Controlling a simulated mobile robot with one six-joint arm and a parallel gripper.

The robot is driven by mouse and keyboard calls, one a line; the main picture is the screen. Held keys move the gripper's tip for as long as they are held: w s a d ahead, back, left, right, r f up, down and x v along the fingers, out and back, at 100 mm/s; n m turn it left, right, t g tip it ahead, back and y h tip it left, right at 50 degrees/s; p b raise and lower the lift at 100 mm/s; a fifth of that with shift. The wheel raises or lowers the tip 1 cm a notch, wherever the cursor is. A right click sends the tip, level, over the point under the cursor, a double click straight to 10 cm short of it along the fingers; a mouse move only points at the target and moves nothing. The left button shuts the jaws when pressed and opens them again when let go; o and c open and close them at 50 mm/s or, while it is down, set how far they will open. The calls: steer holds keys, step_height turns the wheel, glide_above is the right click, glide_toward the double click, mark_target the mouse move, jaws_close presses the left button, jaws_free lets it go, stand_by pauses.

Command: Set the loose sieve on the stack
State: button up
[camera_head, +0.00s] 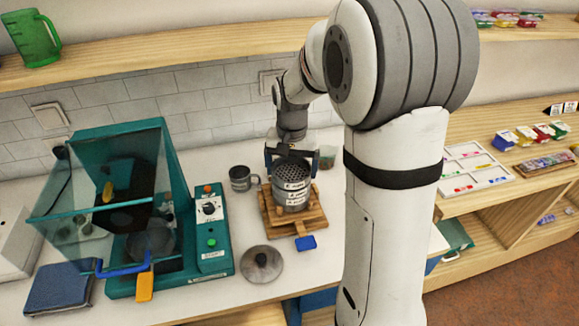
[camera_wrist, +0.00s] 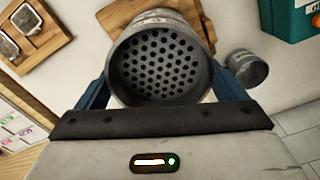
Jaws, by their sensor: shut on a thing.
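My gripper (camera_head: 291,163) is shut on a round grey metal sieve (camera_head: 291,172) with a perforated floor. In the wrist view the sieve (camera_wrist: 160,66) sits upright between the two blue fingers, its open top towards the camera. Below it in the head view is the stack of labelled grey metal sieves (camera_head: 293,198), upright on a wooden board (camera_head: 310,218). The held sieve appears in line over the stack. I cannot tell whether it touches the stack, since the seam is too small to see.
A grey lid (camera_head: 262,264) with a knob lies in front of the board. A teal machine (camera_head: 212,235) with a clear hood fills the left counter. A shelf runs above.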

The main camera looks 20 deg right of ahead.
steer(key=shift+s+f, duration=0.1)
steer(key=shift+f, duration=0.1)
stand_by(0.7)
steer(key=o, duration=0.7)
steer(key=shift+f, duration=0.1)
step_height(320, 180, up, 8)
steer(key=shift+b, duration=0.45)
